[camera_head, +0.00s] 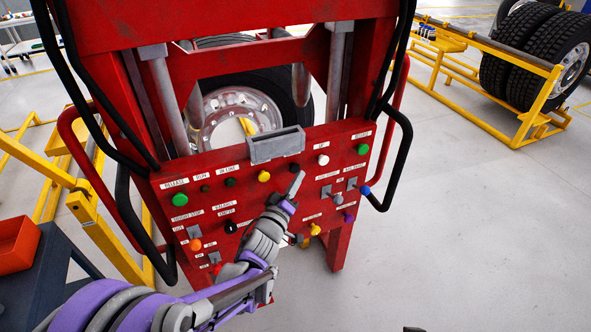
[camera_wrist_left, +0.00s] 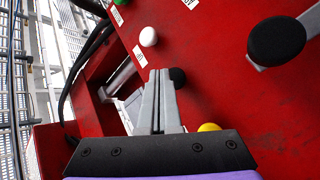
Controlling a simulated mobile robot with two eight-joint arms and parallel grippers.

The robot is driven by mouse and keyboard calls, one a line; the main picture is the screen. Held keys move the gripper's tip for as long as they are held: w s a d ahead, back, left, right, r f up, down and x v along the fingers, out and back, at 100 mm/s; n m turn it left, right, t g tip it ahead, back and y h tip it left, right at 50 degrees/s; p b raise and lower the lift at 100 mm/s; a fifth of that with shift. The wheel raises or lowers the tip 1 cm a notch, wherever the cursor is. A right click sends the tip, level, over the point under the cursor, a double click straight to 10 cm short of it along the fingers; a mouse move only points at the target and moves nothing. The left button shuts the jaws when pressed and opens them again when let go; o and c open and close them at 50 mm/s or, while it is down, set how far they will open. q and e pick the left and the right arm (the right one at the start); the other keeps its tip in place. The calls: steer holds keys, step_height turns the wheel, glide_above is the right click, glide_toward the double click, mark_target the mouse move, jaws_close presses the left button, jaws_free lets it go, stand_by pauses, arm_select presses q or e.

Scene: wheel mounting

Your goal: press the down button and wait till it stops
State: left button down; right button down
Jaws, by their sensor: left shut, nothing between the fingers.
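The red control panel (camera_head: 262,188) fills the middle of the head view, with several coloured buttons and small labels. I cannot read which label says down. My left gripper (camera_head: 297,182) is shut and empty, its fingertips just below a black button (camera_head: 294,168) in the picture. In the left wrist view the closed fingertips (camera_wrist_left: 160,78) overlap the panel beside this black button (camera_wrist_left: 178,77); I cannot tell if they touch it. A white button (camera_head: 322,160) lies to the right and a yellow button (camera_head: 264,176) to the left. My right gripper is not seen.
A grey open box (camera_head: 276,146) sticks out from the panel's top edge. Black handles (camera_head: 398,160) and cables flank the panel. A wheel (camera_head: 243,112) stands behind it. Yellow racks (camera_head: 500,85) hold more tyres at the right. The floor at right is clear.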

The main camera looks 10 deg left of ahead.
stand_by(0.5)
arm_select(q)
steer(key=shift+w+a+b, duration=0.2)
steer(key=shift+w+b, duration=0.1)
steer(key=shift+w, duration=0.05)
steer(key=shift+w+a+b, duration=0.3)
steer(key=shift+w+a, duration=0.05)
steer(key=shift+w, duration=0.2)
stand_by(0.9)
steer(key=shift+s+d, duration=0.55)
steer(key=shift+s, duration=0.4)
